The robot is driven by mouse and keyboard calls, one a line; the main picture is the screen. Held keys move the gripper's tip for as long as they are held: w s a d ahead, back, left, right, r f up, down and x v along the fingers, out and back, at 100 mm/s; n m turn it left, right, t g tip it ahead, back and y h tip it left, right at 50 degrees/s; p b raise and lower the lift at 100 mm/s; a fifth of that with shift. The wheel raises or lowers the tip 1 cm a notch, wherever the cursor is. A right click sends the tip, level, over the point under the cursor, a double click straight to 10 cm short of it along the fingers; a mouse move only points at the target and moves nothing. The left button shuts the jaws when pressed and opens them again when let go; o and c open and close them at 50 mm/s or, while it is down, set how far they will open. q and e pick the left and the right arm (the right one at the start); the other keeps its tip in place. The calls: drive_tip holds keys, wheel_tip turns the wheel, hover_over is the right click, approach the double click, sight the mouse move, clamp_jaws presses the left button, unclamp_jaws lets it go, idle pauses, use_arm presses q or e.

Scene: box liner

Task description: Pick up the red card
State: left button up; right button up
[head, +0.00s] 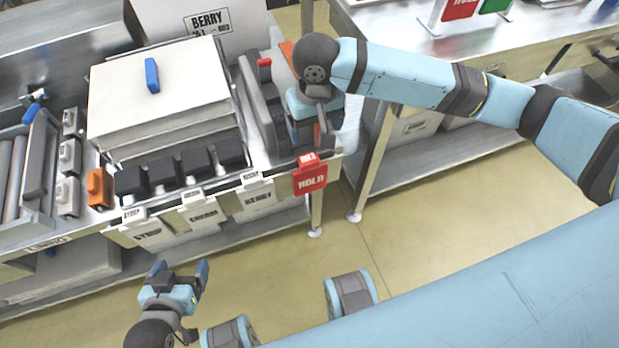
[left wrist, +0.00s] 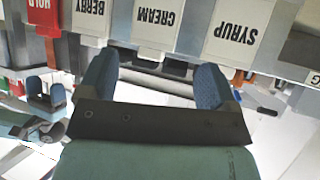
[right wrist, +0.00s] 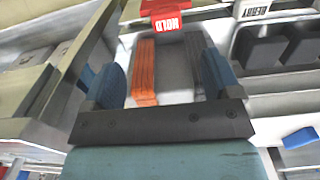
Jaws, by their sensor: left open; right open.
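A red card (head: 310,178) marked HOLD hangs at the front right corner of the left bench, next to the BERRY label. It shows at the top of the right wrist view (right wrist: 168,21) and upside down at the top left of the left wrist view (left wrist: 46,16). My right gripper (head: 318,125) is open above the bench's right end, behind the card and apart from it. In the right wrist view an orange block (right wrist: 144,72) appears between its fingers, not gripped. My left gripper (head: 181,270) is open and empty, in front of the bench, below the SYRUP and CREAM labels.
A white lidded box (head: 160,100) with a blue handle stands on the bench behind several black bins (head: 165,172). An orange block (head: 99,187) sits at left. The right bench (head: 430,45) holds another red card (head: 462,8) and a green card (head: 495,5). The aisle floor is clear.

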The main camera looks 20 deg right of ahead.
drive_tip(key=b, duration=0.2)
hover_over(311, 164)
drive_tip(key=f, duration=0.7)
drive_tip(key=shift+d+f, duration=0.25)
drive_tip(key=shift+d, duration=0.1)
drive_tip(key=f, duration=0.2)
drive_tip(key=f+b, duration=0.1)
drive_tip(key=f, duration=0.2)
drive_tip(key=shift+a+f+b, duration=0.3)
drive_tip(key=shift+a+f, duration=0.05)
drive_tip(key=c, duration=1.2)
drive_tip(key=shift+r, duration=0.1)
drive_tip(key=shift+c, duration=0.2)
